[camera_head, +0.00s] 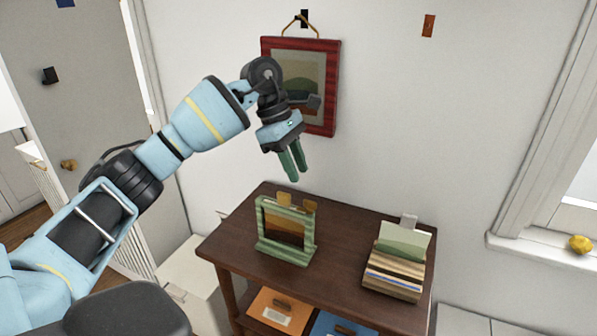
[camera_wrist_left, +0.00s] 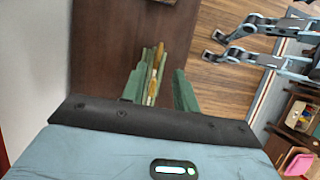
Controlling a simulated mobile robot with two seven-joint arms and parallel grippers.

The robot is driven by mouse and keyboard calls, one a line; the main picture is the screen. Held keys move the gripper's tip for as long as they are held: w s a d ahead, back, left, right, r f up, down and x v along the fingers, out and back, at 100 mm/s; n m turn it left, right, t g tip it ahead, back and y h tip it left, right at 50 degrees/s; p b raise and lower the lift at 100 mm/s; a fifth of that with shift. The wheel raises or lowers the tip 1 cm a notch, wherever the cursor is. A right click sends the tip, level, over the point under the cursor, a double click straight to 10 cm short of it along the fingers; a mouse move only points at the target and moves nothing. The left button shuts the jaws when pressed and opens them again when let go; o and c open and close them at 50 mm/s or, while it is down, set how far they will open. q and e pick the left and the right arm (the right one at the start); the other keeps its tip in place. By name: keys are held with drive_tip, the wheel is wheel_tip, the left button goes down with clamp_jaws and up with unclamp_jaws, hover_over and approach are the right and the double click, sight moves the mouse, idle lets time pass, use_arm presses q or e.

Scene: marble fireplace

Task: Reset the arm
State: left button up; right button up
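My left arm reaches in from the left in the head view. My left gripper (camera_head: 293,174) points down in front of the wall, above the back of the dark wooden table (camera_head: 340,225). Its two green fingers are apart, with nothing held between them. The left wrist view also shows the open gripper (camera_wrist_left: 160,88). The green picture frame (camera_head: 287,230) stands on the table below the gripper. In the left wrist view its thin top edges (camera_wrist_left: 150,70) show between and beyond the fingers.
A red-framed picture (camera_head: 325,120) hangs on the wall behind the gripper. A holder with cards (camera_head: 393,275) stands at the table's right. An orange box (camera_head: 275,312) and a blue box (camera_head: 340,327) are below. A yellow lump (camera_head: 580,244) lies on the windowsill.

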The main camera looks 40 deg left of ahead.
drive_tip(key=shift+s, duration=0.3)
